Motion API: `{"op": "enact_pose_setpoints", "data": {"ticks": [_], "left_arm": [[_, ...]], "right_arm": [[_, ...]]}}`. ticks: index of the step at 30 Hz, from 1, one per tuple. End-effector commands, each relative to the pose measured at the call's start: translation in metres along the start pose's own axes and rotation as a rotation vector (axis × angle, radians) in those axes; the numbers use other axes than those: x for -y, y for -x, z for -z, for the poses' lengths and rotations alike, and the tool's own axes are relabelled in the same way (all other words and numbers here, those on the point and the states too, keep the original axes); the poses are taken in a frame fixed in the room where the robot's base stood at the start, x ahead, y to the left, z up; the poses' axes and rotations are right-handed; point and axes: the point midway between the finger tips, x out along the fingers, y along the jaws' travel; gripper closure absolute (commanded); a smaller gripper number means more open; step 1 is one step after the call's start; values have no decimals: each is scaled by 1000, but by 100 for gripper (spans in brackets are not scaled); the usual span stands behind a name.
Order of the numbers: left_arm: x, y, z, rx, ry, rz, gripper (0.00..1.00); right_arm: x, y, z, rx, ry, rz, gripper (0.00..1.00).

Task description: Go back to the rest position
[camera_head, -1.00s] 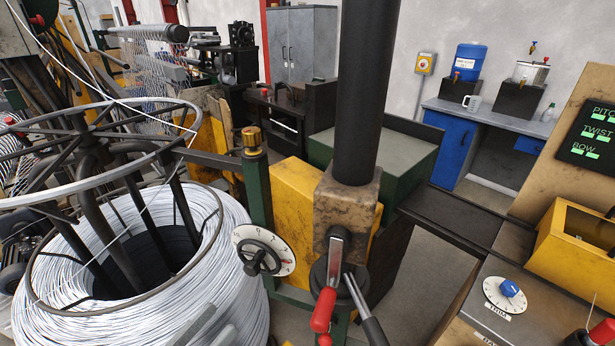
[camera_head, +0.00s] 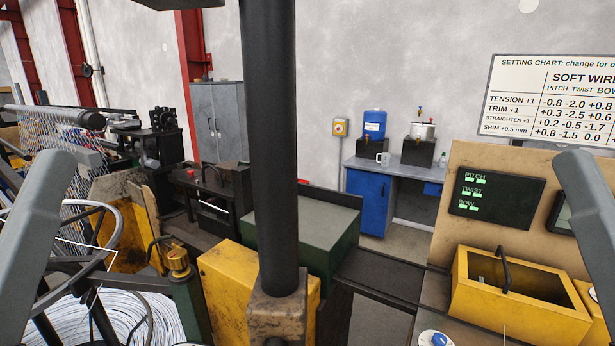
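Neither of my grippers is in view. A grey link of my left arm (camera_head: 35,235) rises at the left edge, and a grey link of my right arm (camera_head: 590,225) rises at the right edge. Both lead out of the picture, so what the grippers do is hidden. The wire coil (camera_head: 125,318) lies at the lower left, partly behind my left arm link.
A black column (camera_head: 270,150) stands mid-view on a worn block. A yellow open box (camera_head: 520,315) with a black handle sits at lower right. A display panel (camera_head: 495,192) and a setting chart (camera_head: 555,98) are behind. A blue cabinet (camera_head: 367,200) stands at the back.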

Motion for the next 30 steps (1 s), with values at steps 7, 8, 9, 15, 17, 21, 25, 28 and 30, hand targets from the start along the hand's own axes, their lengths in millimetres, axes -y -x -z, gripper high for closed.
{"op": "enact_pose_setpoints", "data": {"ticks": [7, 8, 9, 15, 17, 21, 25, 28, 30], "left_arm": [[0, -107, 98, 1, -1, 0, 24], [0, -118, 108, 1, -1, 0, 24], [0, -132, 121, 1, -1, 0, 24], [1, -180, 166, 2, -1, 0, 24], [1, -186, 171, 2, -1, 0, 24], [1, -188, 173, 2, -1, 0, 24], [1, -186, 171, 1, -1, 0, 24], [1, -186, 171, 1, -1, 0, 24], [1, -186, 171, 1, -1, 0, 24]], "right_arm": [[0, -107, 99, 0, 0, 0, 50], [0, -118, 109, 0, 0, 0, 50], [0, -132, 122, 0, 0, 0, 50], [-1, -181, 166, 0, 0, 0, 50], [-1, -186, 172, 0, 0, 0, 50], [-1, -189, 173, 1, 0, 0, 50], [-1, -186, 171, 1, 0, 0, 50], [-1, -186, 171, 1, 0, 0, 50], [-1, -186, 171, 1, 0, 0, 50]]}}
